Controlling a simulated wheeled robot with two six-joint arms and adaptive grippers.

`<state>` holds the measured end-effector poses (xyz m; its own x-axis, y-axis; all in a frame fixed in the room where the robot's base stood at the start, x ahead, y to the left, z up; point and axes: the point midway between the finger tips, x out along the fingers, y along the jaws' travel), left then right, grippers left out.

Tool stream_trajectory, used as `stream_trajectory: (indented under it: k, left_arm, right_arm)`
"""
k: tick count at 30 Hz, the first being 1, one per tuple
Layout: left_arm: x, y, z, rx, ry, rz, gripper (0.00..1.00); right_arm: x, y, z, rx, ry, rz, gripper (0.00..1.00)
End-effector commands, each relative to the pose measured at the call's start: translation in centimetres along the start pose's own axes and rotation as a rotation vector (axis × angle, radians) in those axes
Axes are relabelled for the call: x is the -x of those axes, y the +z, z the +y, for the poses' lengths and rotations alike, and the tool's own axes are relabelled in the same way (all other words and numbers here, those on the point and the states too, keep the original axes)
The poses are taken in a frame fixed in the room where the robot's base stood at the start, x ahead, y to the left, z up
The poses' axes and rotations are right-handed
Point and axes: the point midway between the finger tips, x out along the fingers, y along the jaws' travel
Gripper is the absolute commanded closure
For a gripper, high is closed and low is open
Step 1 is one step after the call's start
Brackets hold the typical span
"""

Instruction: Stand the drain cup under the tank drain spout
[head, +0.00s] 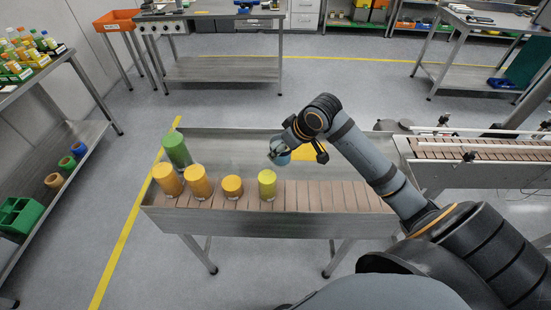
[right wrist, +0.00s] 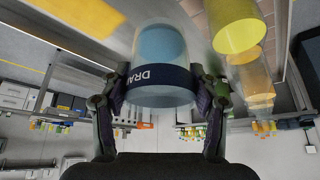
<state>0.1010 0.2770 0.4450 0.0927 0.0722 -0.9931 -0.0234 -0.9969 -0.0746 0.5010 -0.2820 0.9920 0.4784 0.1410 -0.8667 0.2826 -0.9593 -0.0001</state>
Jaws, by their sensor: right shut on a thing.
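The drain cup (right wrist: 160,60) is a clear cup with blue inside and a dark band whose visible letters begin "DRA". In the right wrist view it sits between the two fingers of my right gripper (right wrist: 160,88), which is shut on it. In the head view the blue cup (head: 279,153) is held by my right gripper (head: 283,146) over the metal table, above the yellow-green cylinder. The fingers partly hide it there. My left gripper is not in view. I cannot make out a tank or drain spout in either view.
A metal table (head: 230,147) with a brown slatted strip holds orange cylinders (head: 197,182), a green cylinder (head: 176,149) and a yellow-green cylinder (head: 267,184). The strip's right part is clear. A conveyor (head: 478,150) stands at right; shelves (head: 75,132) stand at left.

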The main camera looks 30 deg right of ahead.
Motion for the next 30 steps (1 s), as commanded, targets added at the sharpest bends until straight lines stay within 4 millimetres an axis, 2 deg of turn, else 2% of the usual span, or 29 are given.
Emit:
stream_trajectory:
  k: [3,7,13,21,30]
  left_arm:
    - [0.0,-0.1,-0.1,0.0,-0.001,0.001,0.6]
    - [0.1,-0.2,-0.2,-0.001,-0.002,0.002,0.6]
    - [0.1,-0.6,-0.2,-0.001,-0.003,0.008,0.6]
    - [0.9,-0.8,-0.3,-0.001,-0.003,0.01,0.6]
    - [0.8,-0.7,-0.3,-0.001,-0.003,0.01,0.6]
  right_arm:
    - [-2.8,-0.5,0.2,-0.007,-0.008,-0.001,0.71]
    - [-4.8,-0.7,0.7,-0.003,-0.003,-0.002,0.71]
    - [-5.6,-0.8,0.9,-0.001,-0.001,-0.001,0.71]
    - [-8.7,0.6,0.9,0.0,0.0,-0.002,0.71]
    - [-8.9,0.8,1.0,0.0,0.0,-0.002,0.71]
